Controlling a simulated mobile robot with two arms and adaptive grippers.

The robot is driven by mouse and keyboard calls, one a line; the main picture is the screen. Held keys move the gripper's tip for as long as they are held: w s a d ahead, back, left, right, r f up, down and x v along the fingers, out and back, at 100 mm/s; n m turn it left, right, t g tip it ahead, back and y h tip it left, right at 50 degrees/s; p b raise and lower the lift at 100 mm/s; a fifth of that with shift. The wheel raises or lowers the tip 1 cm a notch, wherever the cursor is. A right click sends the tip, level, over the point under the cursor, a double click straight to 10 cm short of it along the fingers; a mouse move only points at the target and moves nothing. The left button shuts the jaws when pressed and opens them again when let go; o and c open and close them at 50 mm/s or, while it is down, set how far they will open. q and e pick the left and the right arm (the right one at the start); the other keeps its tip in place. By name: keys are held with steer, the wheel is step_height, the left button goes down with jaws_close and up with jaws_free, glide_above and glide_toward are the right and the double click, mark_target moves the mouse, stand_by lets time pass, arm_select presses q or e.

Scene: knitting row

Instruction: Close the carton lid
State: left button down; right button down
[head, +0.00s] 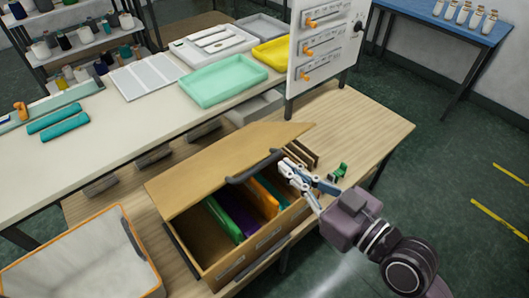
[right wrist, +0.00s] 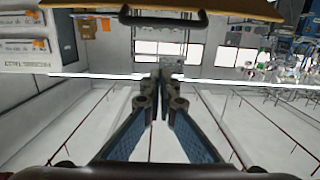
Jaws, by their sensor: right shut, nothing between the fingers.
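The carton (head: 212,256) is a wood-brown box on the light wooden table. Its lid (head: 215,168) is raised and tilted over the back of the box, leaving the front open. A dark bar handle (head: 254,168) runs along the lid's near edge. Green, purple and orange folder-like items (head: 264,197) stand inside. My right gripper (head: 286,167) is shut and empty, just right of the handle's right end; I cannot tell if it touches. In the right wrist view, the handle (right wrist: 163,20) and lid edge (right wrist: 235,8) lie above the shut fingertips (right wrist: 158,75). My left gripper is not in view.
An orange-rimmed bin (head: 85,255) stands left of the carton. A green object (head: 341,170) lies right of it. Behind are a white counter with a mint tray (head: 224,80), a yellow tray (head: 272,52) and an upright white panel (head: 325,45). The wooden table's right end (head: 375,125) is clear.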

steer(key=p, duration=0.4)
glide_above(265, 162)
steer(key=a, duration=0.1)
steer(key=shift+a+f, duration=0.2)
steer(key=shift+f, duration=0.05)
steer(key=f, duration=0.2)
steer(key=s+f, duration=0.1)
steer(key=shift+d, duration=0.35)
steer(key=shift+s+d+f, duration=0.35)
steer(key=shift+f, duration=0.15)
steer(key=shift+w+a+f, duration=0.1)
